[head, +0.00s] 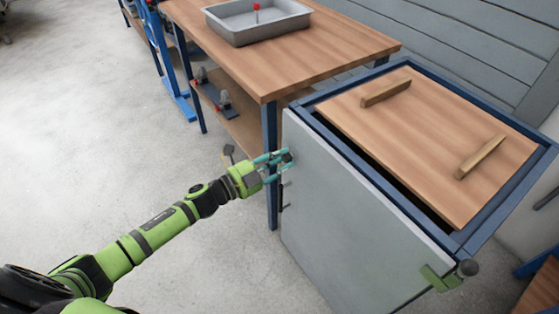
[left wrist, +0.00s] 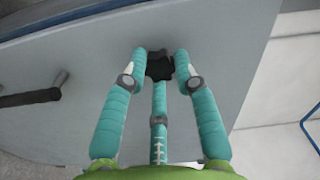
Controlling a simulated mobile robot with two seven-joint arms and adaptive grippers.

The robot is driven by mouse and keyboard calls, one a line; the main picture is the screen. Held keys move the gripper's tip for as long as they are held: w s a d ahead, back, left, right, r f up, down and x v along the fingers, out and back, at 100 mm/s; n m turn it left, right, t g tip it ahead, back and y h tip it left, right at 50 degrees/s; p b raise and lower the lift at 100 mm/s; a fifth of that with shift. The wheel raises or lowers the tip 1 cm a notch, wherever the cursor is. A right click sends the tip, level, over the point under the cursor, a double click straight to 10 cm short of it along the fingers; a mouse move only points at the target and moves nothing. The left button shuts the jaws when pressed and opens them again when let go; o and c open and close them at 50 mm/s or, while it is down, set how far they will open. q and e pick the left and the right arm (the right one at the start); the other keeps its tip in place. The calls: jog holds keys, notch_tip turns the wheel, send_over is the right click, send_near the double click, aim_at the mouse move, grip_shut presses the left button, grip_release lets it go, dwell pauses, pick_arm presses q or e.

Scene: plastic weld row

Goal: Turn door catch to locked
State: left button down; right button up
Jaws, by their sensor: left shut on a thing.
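A grey cabinet door (head: 345,225) stands upright on the near side of a blue-framed cabinet. The door catch, a small black knob (left wrist: 160,66), is on the door face near its top left corner. My left gripper (head: 276,162) has teal fingers and is shut on this knob. It shows in the left wrist view (left wrist: 158,72) too, with fingers on both sides of the knob and one below it. The fingers hide part of the catch, and I cannot tell its turned position. My right gripper is out of view.
A black bar handle (left wrist: 30,97) sits on the door beside the catch. A green bracket (head: 440,278) is at the door's right corner. A wooden lid (head: 425,140) with two handles tops the cabinet. A workbench (head: 285,60) with a grey tray (head: 240,30) stands behind. Floor on the left is clear.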

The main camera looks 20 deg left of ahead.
pick_arm(q)
jog(key=shift+d+r+m, duration=0.2)
jog(key=shift+d+m, duration=0.1)
jog(key=shift+s, duration=0.1)
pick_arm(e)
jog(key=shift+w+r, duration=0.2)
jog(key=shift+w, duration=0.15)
pick_arm(q)
jog(key=c, duration=1)
grip_release()
jog(key=shift+o, duration=0.2)
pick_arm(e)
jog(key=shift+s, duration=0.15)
pick_arm(q)
jog(key=shift+f, duration=0.1)
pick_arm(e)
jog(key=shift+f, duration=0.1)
pick_arm(q)
jog(key=shift+s+a, duration=0.15)
jog(key=shift+a, duration=0.05)
jog(key=v, duration=1.1)
jog(key=shift+s, duration=0.25)
jog(key=shift+a, duration=0.15)
